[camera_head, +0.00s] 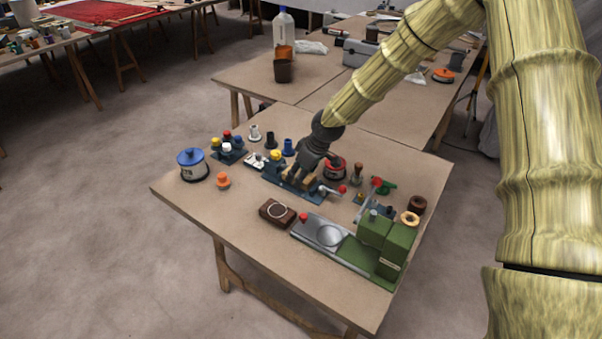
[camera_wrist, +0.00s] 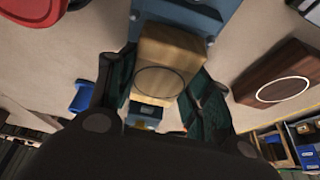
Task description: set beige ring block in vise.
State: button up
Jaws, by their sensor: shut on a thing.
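The beige ring block (camera_wrist: 165,60) is a pale wooden block with a thin dark ring on its face. In the wrist view it sits between the two fingers of my gripper (camera_wrist: 160,95), which is shut on it. In the head view my gripper (camera_head: 299,178) points down over the blue vise (camera_head: 316,195), which has a handle with a red knob. Blue vise parts also show at both ends of the block in the wrist view (camera_wrist: 205,15). My fingers partly hide the block in the head view, and I cannot tell whether it rests in the vise.
A dark brown block with a pale ring (camera_head: 270,217) lies in front of the vise. A green machine with a grey bed (camera_head: 310,231) stands at the front right. A blue-lidded pot (camera_head: 193,166), an orange knob (camera_head: 222,181) and several small pegs stand left and behind. The front-left tabletop is clear.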

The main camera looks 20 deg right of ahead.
jog(key=shift+f, duration=0.55)
dwell(0.4)
jog(key=o, duration=0.8)
jog(key=shift+r, duration=0.15)
jog(key=shift+p+v, duration=3.95)
jog(key=shift+v, duration=1.45)
jog(key=shift+s, duration=0.1)
